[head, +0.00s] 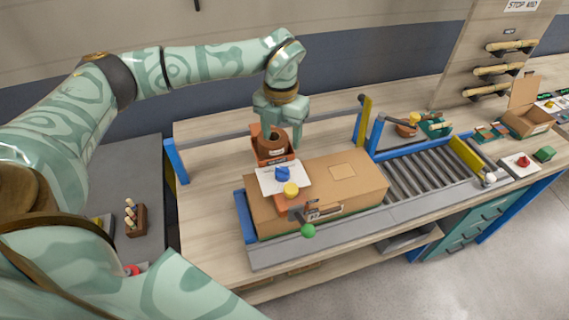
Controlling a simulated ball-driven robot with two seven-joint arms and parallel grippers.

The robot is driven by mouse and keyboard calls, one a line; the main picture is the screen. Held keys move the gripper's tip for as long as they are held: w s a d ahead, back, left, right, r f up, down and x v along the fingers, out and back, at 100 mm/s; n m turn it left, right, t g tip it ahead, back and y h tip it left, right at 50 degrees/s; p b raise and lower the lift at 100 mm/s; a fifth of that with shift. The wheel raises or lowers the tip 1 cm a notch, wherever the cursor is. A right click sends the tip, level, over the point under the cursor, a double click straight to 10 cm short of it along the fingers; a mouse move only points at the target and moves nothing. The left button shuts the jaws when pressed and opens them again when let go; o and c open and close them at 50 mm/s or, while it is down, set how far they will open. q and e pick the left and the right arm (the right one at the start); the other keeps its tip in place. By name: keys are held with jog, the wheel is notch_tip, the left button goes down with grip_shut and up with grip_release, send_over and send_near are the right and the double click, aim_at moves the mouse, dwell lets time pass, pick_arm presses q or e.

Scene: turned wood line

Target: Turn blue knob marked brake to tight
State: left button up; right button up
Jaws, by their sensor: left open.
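The blue knob (282,174) sits on a white panel (300,174) that shows over the left part of a large cardboard box. Its marking and pointer are too small to read. A yellow knob (291,189) is just in front of it, and a green ball (308,231) is lower down. My left gripper (283,128) is open, pointing down behind the blue knob and apart from it. It is close to a brown roll (270,141) in an orange bin (272,159); I cannot tell if they touch. My right gripper is not in view.
The cardboard box (345,192) lies at the left end of a roller conveyor (425,169). Blue and yellow posts (362,122) stand behind it. A red knob (523,162) and an open carton (527,122) are at the far right. Bare wooden bench shows left of the box.

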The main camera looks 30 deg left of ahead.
aim_at(282, 169)
pick_arm(q)
notch_tip(282, 169, down, 11)
jog(key=shift+w+f, duration=0.15)
jog(key=shift+f, duration=0.65)
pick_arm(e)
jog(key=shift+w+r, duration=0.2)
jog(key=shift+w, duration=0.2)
pick_arm(q)
jog(key=c, duration=1)
